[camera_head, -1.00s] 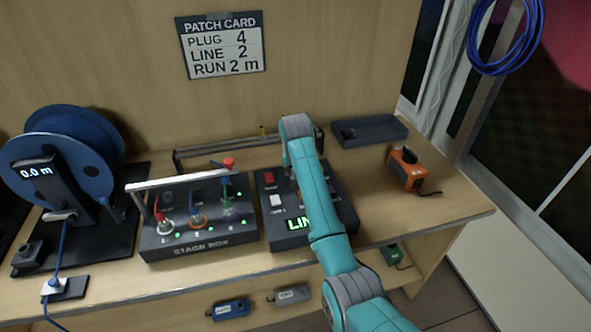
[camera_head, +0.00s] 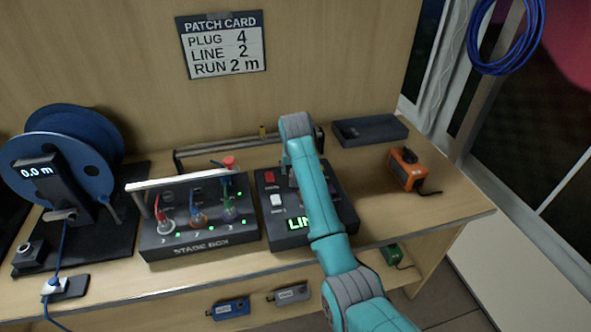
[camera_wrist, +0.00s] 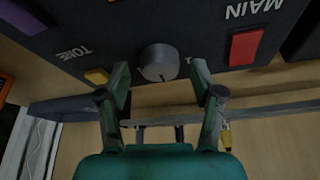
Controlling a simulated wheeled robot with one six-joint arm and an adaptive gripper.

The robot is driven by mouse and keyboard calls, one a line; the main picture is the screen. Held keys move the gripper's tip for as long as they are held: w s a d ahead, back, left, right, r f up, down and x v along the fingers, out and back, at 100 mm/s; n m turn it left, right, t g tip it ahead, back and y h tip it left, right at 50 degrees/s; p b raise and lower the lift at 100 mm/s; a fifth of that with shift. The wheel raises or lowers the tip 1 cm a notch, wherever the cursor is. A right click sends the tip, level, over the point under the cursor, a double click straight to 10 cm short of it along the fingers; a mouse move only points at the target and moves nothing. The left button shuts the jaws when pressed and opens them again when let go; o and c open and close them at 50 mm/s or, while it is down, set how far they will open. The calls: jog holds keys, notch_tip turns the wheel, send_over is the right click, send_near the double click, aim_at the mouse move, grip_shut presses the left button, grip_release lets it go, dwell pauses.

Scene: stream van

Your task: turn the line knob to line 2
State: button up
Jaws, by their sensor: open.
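The line knob (camera_wrist: 158,61) is a round grey knob on the dark console, seen in the wrist view. A partly hidden "1" is beside it; its setting I cannot tell for sure. My gripper (camera_wrist: 159,78) is open, with one finger on each side of the knob; contact is not clear. In the head view my teal arm hides the knob and much of the console (camera_head: 278,239). The console's green display (camera_head: 297,224) shows "LIN", and its number is hidden behind my arm. The patch card (camera_head: 222,46) on the wall reads plug 4, line 2, run 2 m.
The stage box (camera_head: 200,245) with plugs and a white handle stands left of the console. A cable reel (camera_head: 65,150) is farther left. An orange device (camera_head: 405,168) and a dark tray (camera_head: 370,131) lie right. The bench front at right is clear.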

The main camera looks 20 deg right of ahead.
jog(key=v, duration=1.1)
jog(key=shift+s+r, duration=0.2)
jog(key=shift+r, duration=0.05)
jog(key=shift+s, duration=0.1)
